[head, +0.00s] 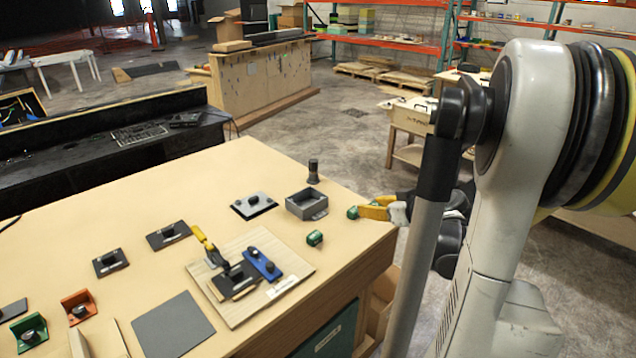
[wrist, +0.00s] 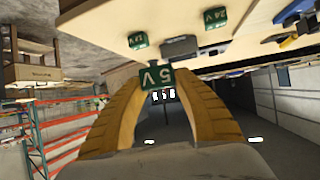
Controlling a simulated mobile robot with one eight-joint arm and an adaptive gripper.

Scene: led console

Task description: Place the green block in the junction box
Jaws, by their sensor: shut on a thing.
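My gripper (head: 360,211) has yellow fingers shut on a green block (head: 352,212) at the table's right edge. In the wrist view the fingers (wrist: 157,88) pinch this block, which is marked 5 V (wrist: 157,78). The junction box seems to be the grey open-topped box (head: 306,204) on the table, just left of my gripper in the head view. Another green block (head: 315,238) lies on the table in front of the box. The wrist view shows two more green blocks, one seemingly marked 12 V (wrist: 138,40) and one marked 24 V (wrist: 215,17).
A dark upright cylinder (head: 313,171) stands behind the box. A grey plate with a black knob (head: 254,204) lies left of it. A wooden board (head: 238,306) with a yellow-handled switch and a blue part is nearer. The table's right edge is close to my gripper.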

